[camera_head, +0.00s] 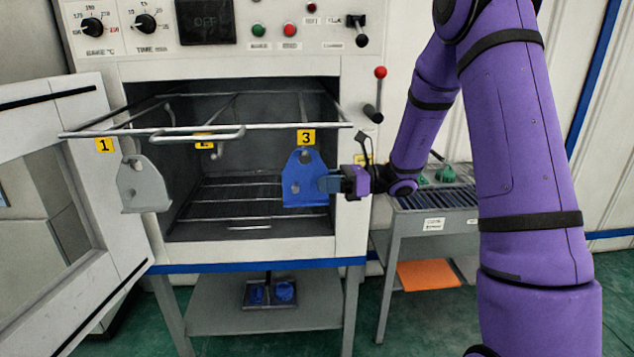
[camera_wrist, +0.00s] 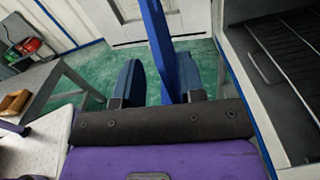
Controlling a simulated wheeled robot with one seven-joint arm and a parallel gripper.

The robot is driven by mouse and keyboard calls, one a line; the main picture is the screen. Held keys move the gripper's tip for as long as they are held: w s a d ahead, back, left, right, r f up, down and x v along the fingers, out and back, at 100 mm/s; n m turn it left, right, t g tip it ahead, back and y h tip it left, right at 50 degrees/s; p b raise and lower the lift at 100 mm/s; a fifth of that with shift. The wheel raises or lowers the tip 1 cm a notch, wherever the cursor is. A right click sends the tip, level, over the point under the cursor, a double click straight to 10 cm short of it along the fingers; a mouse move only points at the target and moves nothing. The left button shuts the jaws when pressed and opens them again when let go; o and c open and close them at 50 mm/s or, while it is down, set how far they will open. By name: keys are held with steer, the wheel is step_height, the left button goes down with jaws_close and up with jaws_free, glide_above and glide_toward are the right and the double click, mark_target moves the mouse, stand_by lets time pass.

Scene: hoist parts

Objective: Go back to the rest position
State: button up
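A blue bracket plate (camera_head: 302,178) with holes hangs under the yellow 3 label on a wire rack (camera_head: 200,130) that sticks out of the oven. My gripper (camera_head: 330,184) is at the plate's right edge. In the wrist view, the same plate (camera_wrist: 158,38) stands edge-on between the two fingers of my gripper (camera_wrist: 160,88). A gap shows between the left finger and the plate; the plate is close to the right finger. The fingers look open around its edge. Whether the right finger touches it is unclear.
A grey bracket (camera_head: 143,185) hangs under label 1; a hook at label 2 looks empty. The oven door (camera_head: 50,200) stands open at left. A side table (camera_head: 440,200) with green parts stands at right, an orange tray (camera_head: 428,275) below. Blue parts (camera_head: 284,291) lie under the oven.

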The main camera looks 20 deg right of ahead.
steer(key=v, duration=0.8)
steer(key=s+a+r+n+g+h, duration=0.3)
steer(key=s+a+r+n+h, duration=0.15)
steer(key=s+n, duration=0.2)
steer(key=s+a+r+n+g+h, duration=0.3)
steer(key=s+a+n, duration=0.2)
steer(key=s, duration=0.3)
steer(key=s+d+r+n+t+h, duration=0.1)
steer(key=s+r+n+t+h, duration=0.1)
steer(key=s+n+h, duration=0.3)
steer(key=s+d+r+n+t+h, duration=0.2)
steer(key=s+r+n+t+h, duration=0.1)
steer(key=s+n, duration=0.3)
steer(key=shift+s+r+t+h, duration=0.25)
steer(key=shift+s+t+h, duration=0.15)
steer(key=shift+s+h, duration=0.7)
steer(key=shift+s+n+y, duration=0.25)
